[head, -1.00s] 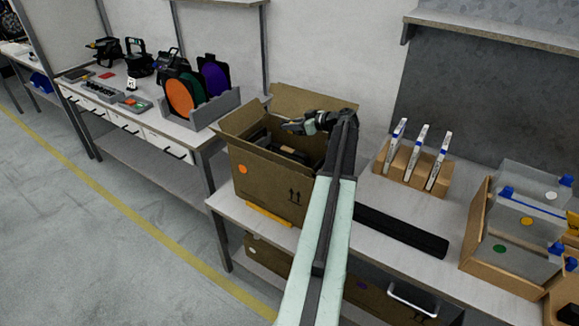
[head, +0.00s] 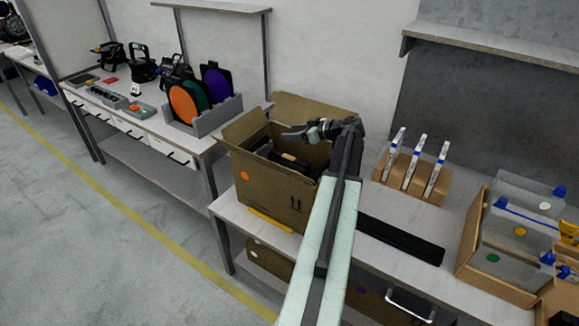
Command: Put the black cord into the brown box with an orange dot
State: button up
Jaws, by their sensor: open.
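The open brown cardboard box (head: 262,190) with an orange dot (head: 245,176) on its front stands on the workbench, its flaps up. My gripper (head: 291,134) is over the box opening, reaching in from the right, with its tips pointing left. Its jaws are open and look empty, though they are small here. Dark things (head: 289,160) lie inside the box below my gripper. I cannot tell whether one of them is the black cord, and I see no cord clearly elsewhere. The front wall and flaps hide the bottom of the box.
A long black bar (head: 402,240) lies on the bench (head: 372,266) right of my arm. A brown rack (head: 412,182) with white upright items and a tray of clear folders (head: 512,232) stand farther right. Coloured discs (head: 184,104) stand on the left table. A shelf (head: 490,50) overhangs the back right.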

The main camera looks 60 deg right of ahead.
jog(key=s+a, duration=0.6)
jog(key=a, duration=0.2)
jog(key=shift+a+r+p, duration=0.2)
jog(key=shift+r+p, duration=0.15)
jog(key=shift+r, duration=0.1)
jog(key=shift+r, duration=0.1)
